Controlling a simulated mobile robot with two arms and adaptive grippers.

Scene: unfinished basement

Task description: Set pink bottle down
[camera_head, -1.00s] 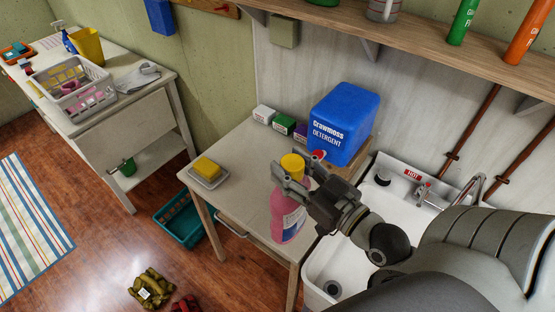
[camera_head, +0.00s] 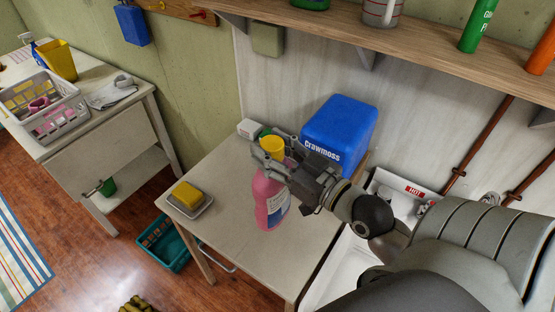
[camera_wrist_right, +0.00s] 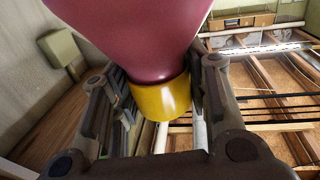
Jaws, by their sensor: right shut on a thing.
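The pink bottle (camera_head: 268,199) with a yellow cap (camera_head: 272,147) is upright over the small table (camera_head: 240,240). My right gripper (camera_head: 272,160) is shut on it near the neck, just below the cap. In the right wrist view the bottle (camera_wrist_right: 135,35) and its yellow cap (camera_wrist_right: 160,98) lie between the two fingers. I cannot tell whether the bottle's base touches the tabletop. The left gripper is not in view.
A blue detergent box (camera_head: 338,135) stands behind the gripper on the table. A yellow sponge on a dish (camera_head: 188,197) sits at the table's left corner. A sink (camera_head: 345,265) is at the right. The table's front part is clear.

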